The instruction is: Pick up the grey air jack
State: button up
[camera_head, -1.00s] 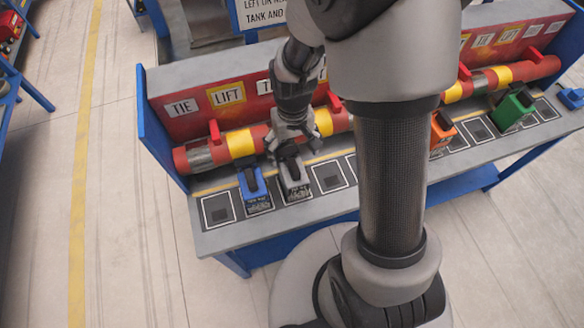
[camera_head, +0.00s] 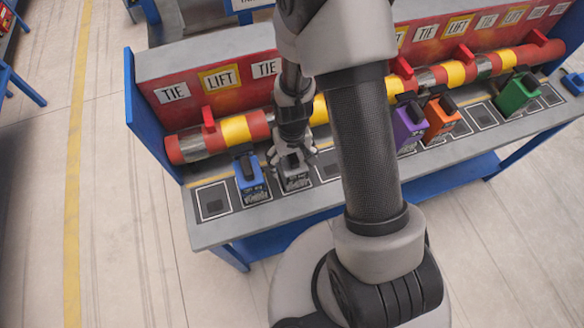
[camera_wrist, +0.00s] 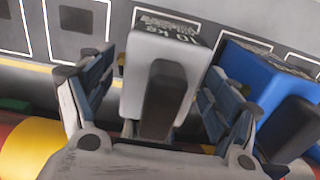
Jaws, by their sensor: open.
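The grey air jack (camera_head: 296,180) stands on the bench's marked strip, just right of the blue jack (camera_head: 250,180). In the wrist view the grey jack (camera_wrist: 146,72) has a light body marked "10 kg" and a dark handle facing me. My gripper (camera_head: 293,158) is right above and around its top in the head view, hiding part of it. In the wrist view my gripper (camera_wrist: 155,85) is open, with one finger on each side of the grey jack. Gaps show beside the body, and I cannot tell whether the fingers touch the handle.
The blue jack (camera_wrist: 255,80) is close beside my right finger in the wrist view. A red and yellow pipe (camera_head: 236,130) runs behind the jacks. Purple (camera_head: 407,130), orange (camera_head: 440,120) and green (camera_head: 516,97) jacks stand farther right. An empty marked square (camera_head: 213,202) is at the left.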

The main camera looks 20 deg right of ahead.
jog(key=shift+c, duration=0.6)
jog(key=c, duration=1.8)
jog(key=shift+r, duration=0.1)
